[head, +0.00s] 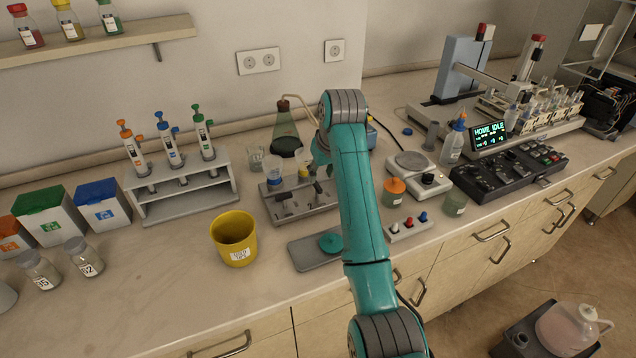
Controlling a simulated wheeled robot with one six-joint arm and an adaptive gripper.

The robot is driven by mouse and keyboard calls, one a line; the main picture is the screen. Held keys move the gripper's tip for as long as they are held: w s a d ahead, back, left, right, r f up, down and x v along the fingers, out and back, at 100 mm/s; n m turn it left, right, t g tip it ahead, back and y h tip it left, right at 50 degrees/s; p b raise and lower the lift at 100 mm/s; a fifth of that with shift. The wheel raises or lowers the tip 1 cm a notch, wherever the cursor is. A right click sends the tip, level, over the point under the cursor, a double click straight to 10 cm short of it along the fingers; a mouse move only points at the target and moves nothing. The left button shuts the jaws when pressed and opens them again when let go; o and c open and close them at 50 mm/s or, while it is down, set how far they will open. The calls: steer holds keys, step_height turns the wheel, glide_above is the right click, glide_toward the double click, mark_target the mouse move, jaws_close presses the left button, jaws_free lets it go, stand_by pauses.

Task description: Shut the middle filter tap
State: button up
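The filter stand (303,207) is a grey metal unit on the bench, left of my arm. A cup with blue (273,180) and one with yellow (303,172) show on its top; its right part is partly covered by my arm. Small dark tap handles show on its front, one toward the left (286,206) and one further right (318,188). Which is the middle tap, and how far each is turned, is too small to tell. My gripper (319,172) is over the right part of the stand, mostly hidden by my wrist; its fingers and any contact cannot be made out.
A conical flask (286,135) with a tube stands behind the filter stand. A yellow bin (234,240) and a pipette rack (180,190) are to the left. A grey plate with a green disc (330,243) lies in front. An orange-lidded jar (394,190) stands right of my arm.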

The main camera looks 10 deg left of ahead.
mark_target(318, 185)
steer(key=x, duration=0.5)
steer(key=shift+w+a+f, duration=0.1)
steer(key=shift+w+f, duration=0.1)
steer(key=shift+f, duration=0.15)
jaws_close()
